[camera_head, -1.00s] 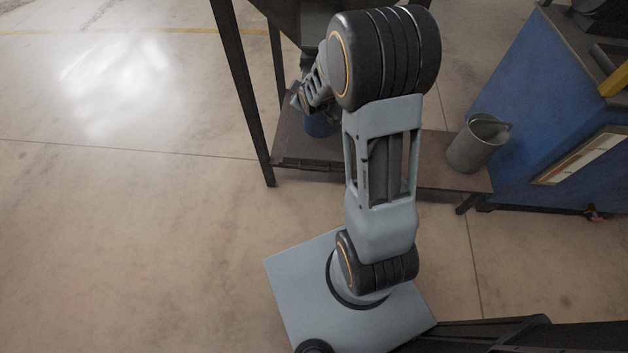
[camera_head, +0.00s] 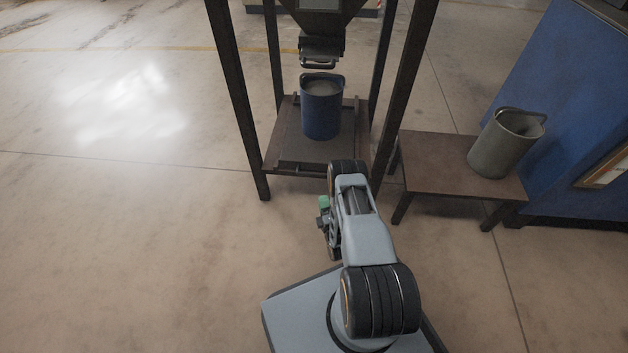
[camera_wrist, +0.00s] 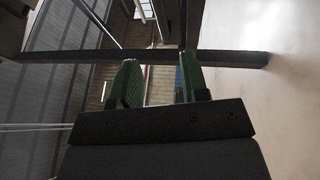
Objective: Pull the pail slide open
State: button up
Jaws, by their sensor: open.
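A dark slide (camera_head: 320,48) with a bar handle (camera_head: 318,66) sits at the mouth of the hopper (camera_head: 327,14). A blue pail (camera_head: 321,112) with pale contents stands upright below it on the stand's low shelf (camera_head: 291,140). I cannot tell how far the slide is out. My gripper (camera_head: 324,204) is in front of the stand, below the shelf's front edge in the picture, apart from the slide and pail. In the wrist view, its two green fingers (camera_wrist: 160,82) are spread with nothing between them.
Dark stand legs (camera_head: 236,100) frame the hopper. A low brown table (camera_head: 435,160) to the right holds a grey pail (camera_head: 497,150). A blue cabinet (camera_head: 560,100) stands behind it. The floor (camera_head: 120,220) on the left is clear.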

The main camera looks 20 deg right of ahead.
aim_at(314, 174)
jog(key=b+x, duration=0.6)
jog(key=x, duration=0.7)
jog(key=shift+w, duration=0.2)
grip_shut()
